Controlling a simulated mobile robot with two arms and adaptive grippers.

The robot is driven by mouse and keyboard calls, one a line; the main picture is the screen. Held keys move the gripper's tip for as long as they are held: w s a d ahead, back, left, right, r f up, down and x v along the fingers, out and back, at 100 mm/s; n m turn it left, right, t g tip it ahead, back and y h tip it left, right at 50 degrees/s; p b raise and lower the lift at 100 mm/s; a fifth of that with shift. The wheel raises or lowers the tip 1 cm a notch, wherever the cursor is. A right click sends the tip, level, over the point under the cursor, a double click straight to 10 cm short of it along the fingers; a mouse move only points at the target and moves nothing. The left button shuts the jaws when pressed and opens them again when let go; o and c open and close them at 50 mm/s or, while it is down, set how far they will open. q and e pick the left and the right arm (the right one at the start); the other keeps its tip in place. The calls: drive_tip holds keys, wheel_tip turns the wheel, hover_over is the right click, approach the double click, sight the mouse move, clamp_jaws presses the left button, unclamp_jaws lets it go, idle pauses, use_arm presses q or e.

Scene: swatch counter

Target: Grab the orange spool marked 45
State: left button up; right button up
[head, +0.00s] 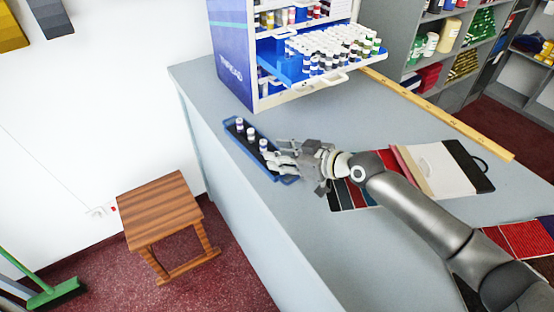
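My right gripper (276,157) is over the near end of a small blue tray (234,137) on the counter. Its fingers are beside the nearest spool (263,146) in that tray; whether they touch it, or how far apart they are, I cannot tell. Two more white-topped spools, a middle one (250,134) and a far one (239,125), stand in the tray. A pulled-out drawer (330,74) of the thread cabinet (232,55) holds many white-topped spools. No number is legible, and I cannot pick out an orange spool marked 45. My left gripper is not in view.
A yellow ruler (440,115) lies along the counter's back. Fabric swatches (350,194) and a white-and-black board (440,168) lie beside and behind my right arm. A wooden stool (165,208) stands on the floor at left. The counter (290,215) is bare at its front left.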

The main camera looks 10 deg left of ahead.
drive_tip(key=c, duration=0.6)
drive_tip(key=shift+o, duration=0.2)
drive_tip(key=shift+r, duration=0.1)
